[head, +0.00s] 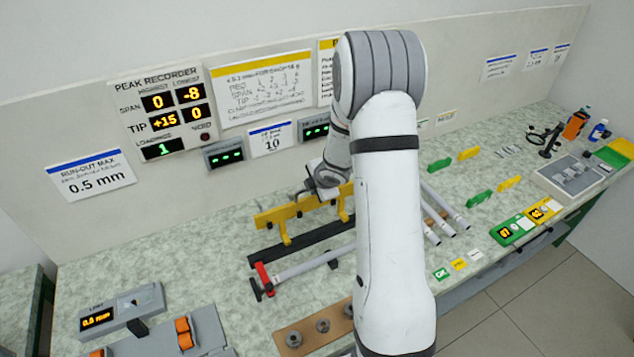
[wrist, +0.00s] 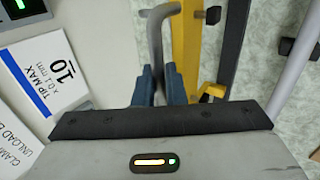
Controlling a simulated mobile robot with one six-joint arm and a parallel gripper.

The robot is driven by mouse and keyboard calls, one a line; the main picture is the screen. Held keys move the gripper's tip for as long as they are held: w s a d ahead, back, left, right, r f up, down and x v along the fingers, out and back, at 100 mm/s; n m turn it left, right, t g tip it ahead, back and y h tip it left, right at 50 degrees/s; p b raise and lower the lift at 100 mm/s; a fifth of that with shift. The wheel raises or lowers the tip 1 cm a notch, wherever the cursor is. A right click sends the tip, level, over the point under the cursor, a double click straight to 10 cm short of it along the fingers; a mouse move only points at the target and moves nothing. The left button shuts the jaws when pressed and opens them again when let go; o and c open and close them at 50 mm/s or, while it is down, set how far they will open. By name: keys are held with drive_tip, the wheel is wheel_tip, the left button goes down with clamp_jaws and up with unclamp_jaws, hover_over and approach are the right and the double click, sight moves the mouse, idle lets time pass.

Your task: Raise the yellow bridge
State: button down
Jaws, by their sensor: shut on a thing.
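The yellow bridge (head: 270,217) is a long yellow bar with legs and dark knobs, in the middle of the bench in the head view. Its legs come down by a black rail (head: 300,241); I cannot tell whether they touch it. In the wrist view the yellow bridge (wrist: 187,45) runs just right of my gripper (wrist: 160,88). The blue-grey fingers are shut on a grey bent-bar handle (wrist: 155,35) beside the bridge. In the head view my gripper (head: 326,188) is at the bridge's back side, partly hidden by my arm, which also covers the bridge's right end.
A grey rod (head: 305,267) lies in front of the rail, with a red clamp (head: 263,276) at its left end. The peak recorder (head: 163,113) and small displays are on the wall behind. More rods (head: 447,210) lie to the right.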

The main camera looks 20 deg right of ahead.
drive_tip(key=shift+w+a+f, duration=0.15)
drive_tip(key=shift+a, duration=0.05)
idle(0.4)
drive_tip(key=c, duration=1.6)
unclamp_jaws()
drive_tip(key=shift+c, duration=0.2)
drive_tip(key=v, duration=0.8)
drive_tip(key=shift+w, duration=0.15)
drive_tip(key=shift+c, duration=0.4)
